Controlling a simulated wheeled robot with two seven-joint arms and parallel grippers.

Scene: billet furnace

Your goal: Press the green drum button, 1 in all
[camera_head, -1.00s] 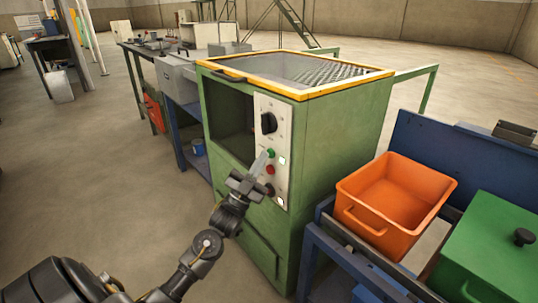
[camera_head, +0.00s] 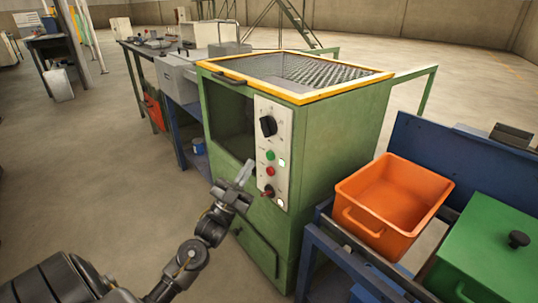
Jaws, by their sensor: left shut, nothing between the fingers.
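The green drum button (camera_head: 270,155) sits on the pale control panel (camera_head: 284,140) on the front of the green machine (camera_head: 335,160). My left gripper (camera_head: 244,173) is shut and empty, in front of the machine, a little left of and below the green button. Its fingertips appear apart from the button, which is in clear view. My right gripper is not in view.
An orange bin (camera_head: 392,203) and a green lidded box (camera_head: 490,250) stand on the blue bench (camera_head: 335,245) at the right. A workbench with grey boxes is behind on the left. The floor at the left is open.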

